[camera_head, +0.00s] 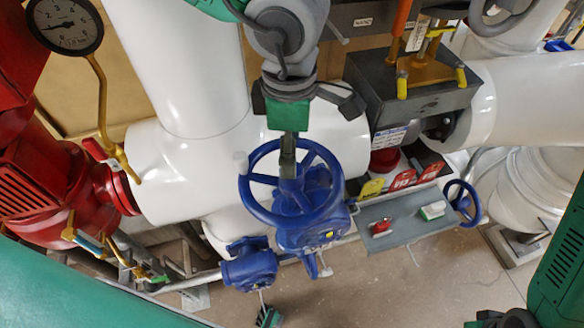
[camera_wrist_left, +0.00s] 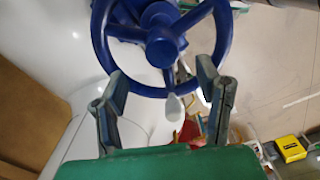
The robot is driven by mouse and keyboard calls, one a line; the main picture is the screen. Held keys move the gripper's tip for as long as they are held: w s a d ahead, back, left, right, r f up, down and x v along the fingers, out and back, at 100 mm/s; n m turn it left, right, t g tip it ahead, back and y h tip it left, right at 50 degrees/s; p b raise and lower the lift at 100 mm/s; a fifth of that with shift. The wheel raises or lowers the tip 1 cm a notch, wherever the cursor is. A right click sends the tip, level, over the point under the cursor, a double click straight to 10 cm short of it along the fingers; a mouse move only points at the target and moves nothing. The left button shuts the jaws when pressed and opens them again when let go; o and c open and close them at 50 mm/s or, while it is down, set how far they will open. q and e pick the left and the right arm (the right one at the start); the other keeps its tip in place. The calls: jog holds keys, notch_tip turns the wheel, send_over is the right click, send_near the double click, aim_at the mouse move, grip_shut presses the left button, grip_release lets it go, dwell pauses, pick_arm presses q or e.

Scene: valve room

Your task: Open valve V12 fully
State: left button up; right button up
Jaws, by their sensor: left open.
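A large blue handwheel (camera_head: 248,200) with spokes sits on a blue valve body (camera_head: 310,238) in the middle of the head view. No V12 mark is legible on it. My left gripper (camera_head: 288,168) reaches down from above, its fingers over the wheel's far rim and hub area. In the left wrist view the same wheel (camera_wrist_left: 164,50) fills the top. My left gripper's two fingers (camera_wrist_left: 162,80) are spread, with the near rim between them in the picture. Nothing is held; whether a finger touches the rim is unclear.
White pipes (camera_head: 190,60) stand behind and left of the wheel. A red pump (camera_head: 70,185) and a gauge (camera_head: 65,25) are at left. A smaller blue handwheel (camera_head: 462,203) and a grey shelf (camera_head: 405,222) are at right. A dark box (camera_head: 410,95) stands at upper right. The floor is partly clear.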

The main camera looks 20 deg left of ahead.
pick_arm(q)
jog(key=m, duration=0.4)
jog(key=shift+s+m, duration=0.1)
jog(key=shift+m, duration=0.2)
jog(key=m, duration=0.5)
jog(key=shift+d+m, duration=0.15)
jog(key=shift+m, duration=0.25)
pick_arm(e)
jog(key=shift+s+d, duration=0.15)
jog(key=shift+s, duration=0.05)
pick_arm(q)
jog(key=shift+f, duration=0.1)
jog(key=shift+s+f, duration=0.2)
jog(key=shift+f, duration=1.35)
jog(key=shift+s+f, duration=0.2)
jog(key=shift+f, duration=1.35)
pick_arm(e)
jog(key=shift+s+f, duration=0.2)
jog(key=shift+s, duration=0.1)
